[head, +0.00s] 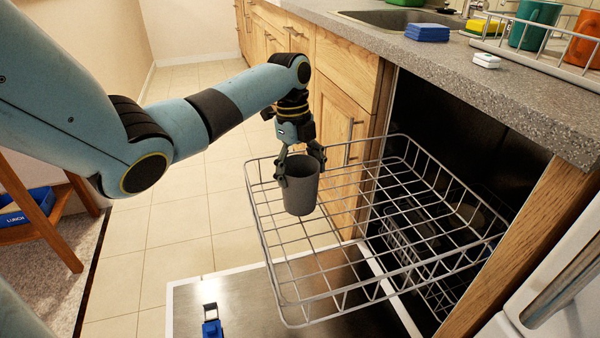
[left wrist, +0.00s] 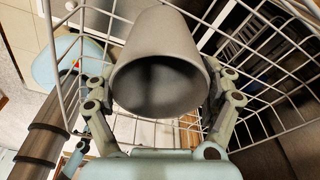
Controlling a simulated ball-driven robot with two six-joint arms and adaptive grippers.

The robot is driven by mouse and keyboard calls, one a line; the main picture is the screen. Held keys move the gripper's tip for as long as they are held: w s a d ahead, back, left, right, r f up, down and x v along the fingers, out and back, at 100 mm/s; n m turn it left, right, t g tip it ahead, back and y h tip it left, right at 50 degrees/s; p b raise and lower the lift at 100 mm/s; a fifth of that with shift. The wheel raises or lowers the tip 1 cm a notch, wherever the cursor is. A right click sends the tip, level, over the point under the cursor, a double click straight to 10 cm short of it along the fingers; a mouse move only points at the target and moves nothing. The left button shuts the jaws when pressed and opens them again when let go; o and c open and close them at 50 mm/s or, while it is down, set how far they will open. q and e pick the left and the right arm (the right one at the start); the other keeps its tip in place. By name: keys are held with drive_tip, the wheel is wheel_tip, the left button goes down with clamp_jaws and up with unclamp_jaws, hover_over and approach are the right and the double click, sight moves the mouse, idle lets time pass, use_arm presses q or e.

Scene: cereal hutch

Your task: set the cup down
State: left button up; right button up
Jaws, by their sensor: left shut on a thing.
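A dark grey cup (head: 301,190) is upright, mouth up, in my left gripper (head: 302,168) in the head view. The gripper reaches down from above with its fingers shut on the cup near its rim. The cup is over the left part of the pulled-out wire dishwasher rack (head: 345,215); I cannot tell whether its base touches the wires. In the left wrist view the cup (left wrist: 162,62) sits between the two fingers (left wrist: 160,105), its open mouth toward the camera and empty. My right gripper does not show.
The open dishwasher door (head: 250,295) lies below the rack, with a blue item (head: 212,325) on it. The grey counter (head: 480,80) stands right, with a blue sponge (head: 427,32), a green mug (head: 537,25) and an orange mug (head: 583,45). The rest of the upper rack looks empty.

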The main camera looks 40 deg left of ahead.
use_arm(q)
drive_tip(key=shift+r, duration=0.1)
drive_tip(key=o, duration=1.2)
drive_tip(key=shift+o, duration=0.2)
wheel_tip(320, 180, up, 12)
drive_tip(key=a+p, duration=0.1)
drive_tip(key=p, duration=0.2)
drive_tip(key=shift+a, duration=0.4)
drive_tip(key=shift+w, duration=0.1)
